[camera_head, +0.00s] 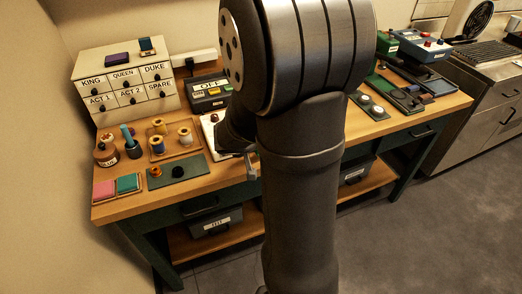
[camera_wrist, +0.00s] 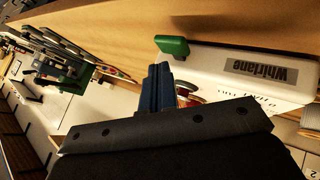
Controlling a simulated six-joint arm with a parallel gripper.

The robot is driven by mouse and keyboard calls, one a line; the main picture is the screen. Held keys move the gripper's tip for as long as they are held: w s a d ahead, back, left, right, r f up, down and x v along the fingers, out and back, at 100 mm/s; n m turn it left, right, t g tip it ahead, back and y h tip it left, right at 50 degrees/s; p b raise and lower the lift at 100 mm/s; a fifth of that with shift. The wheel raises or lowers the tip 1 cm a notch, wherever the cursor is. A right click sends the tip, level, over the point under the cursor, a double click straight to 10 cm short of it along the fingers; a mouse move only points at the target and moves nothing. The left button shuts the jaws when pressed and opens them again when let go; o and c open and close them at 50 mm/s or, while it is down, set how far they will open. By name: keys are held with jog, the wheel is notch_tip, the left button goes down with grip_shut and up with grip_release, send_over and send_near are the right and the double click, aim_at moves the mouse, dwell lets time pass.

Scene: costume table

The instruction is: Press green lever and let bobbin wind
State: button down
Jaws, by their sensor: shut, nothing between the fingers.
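The green lever (camera_wrist: 172,45) sticks out from the end of a white machine marked "Whirlane" (camera_wrist: 225,68) in the wrist view. My gripper (camera_wrist: 160,75) is shut and empty, its tips a little below the lever in the picture, and I cannot tell whether they touch. A reddish round part, perhaps the bobbin (camera_wrist: 186,91), shows beside the fingers and is partly hidden by them. In the head view my gripper (camera_head: 251,168) is near the table's front edge. My arm hides most of the white machine (camera_head: 208,122) there, and the lever does not show.
Thread spools (camera_head: 185,136) stand on a wooden tray left of my gripper. A dark green mat (camera_head: 185,169) with small items lies in front of them. A labelled drawer cabinet (camera_head: 125,85) and a dark box (camera_head: 208,95) stand behind. Boxes and trays fill the table's right end.

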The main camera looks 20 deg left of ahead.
jog(key=shift+r, duration=2.5)
jog(key=shift+f, duration=0.1)
jog(key=shift+r, duration=2)
